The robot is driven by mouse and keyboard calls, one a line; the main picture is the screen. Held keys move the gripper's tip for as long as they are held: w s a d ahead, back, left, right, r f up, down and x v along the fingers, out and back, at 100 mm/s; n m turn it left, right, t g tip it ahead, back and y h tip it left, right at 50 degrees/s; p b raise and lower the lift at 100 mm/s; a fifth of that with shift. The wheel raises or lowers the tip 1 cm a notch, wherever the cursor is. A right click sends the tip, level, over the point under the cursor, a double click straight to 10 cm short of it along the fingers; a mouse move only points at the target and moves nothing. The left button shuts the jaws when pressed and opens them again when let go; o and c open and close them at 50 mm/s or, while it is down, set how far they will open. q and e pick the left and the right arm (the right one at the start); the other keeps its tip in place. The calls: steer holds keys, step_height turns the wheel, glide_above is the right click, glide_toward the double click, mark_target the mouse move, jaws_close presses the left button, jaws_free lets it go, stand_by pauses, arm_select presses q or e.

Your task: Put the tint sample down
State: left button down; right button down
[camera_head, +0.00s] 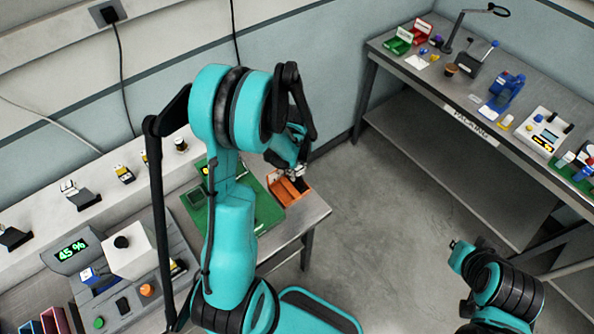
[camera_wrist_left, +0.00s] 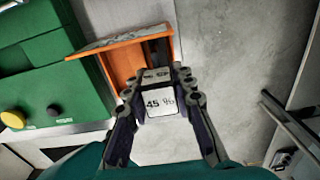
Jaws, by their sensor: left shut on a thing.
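The tint sample (camera_wrist_left: 160,103), a small white piece marked "45 %" with a dark part at its far end, is held between the fingertips of my left gripper (camera_wrist_left: 160,96) in the wrist view. The gripper is shut on it. An orange open tray (camera_wrist_left: 124,68) lies just beyond the sample in that view; whether they touch I cannot tell. In the head view my left gripper (camera_head: 298,172) is at the orange tray (camera_head: 291,191) on the bench's right end, and the sample is too small to make out.
A green case (camera_wrist_left: 48,75) stands left of the tray. A packing bench (camera_head: 455,95) with several items stands at the right. Bare floor (camera_head: 385,215) lies between the benches.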

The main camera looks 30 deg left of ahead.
arm_select(q)
steer(key=shift+f, duration=0.15)
steer(key=c, duration=1.3)
jaws_free()
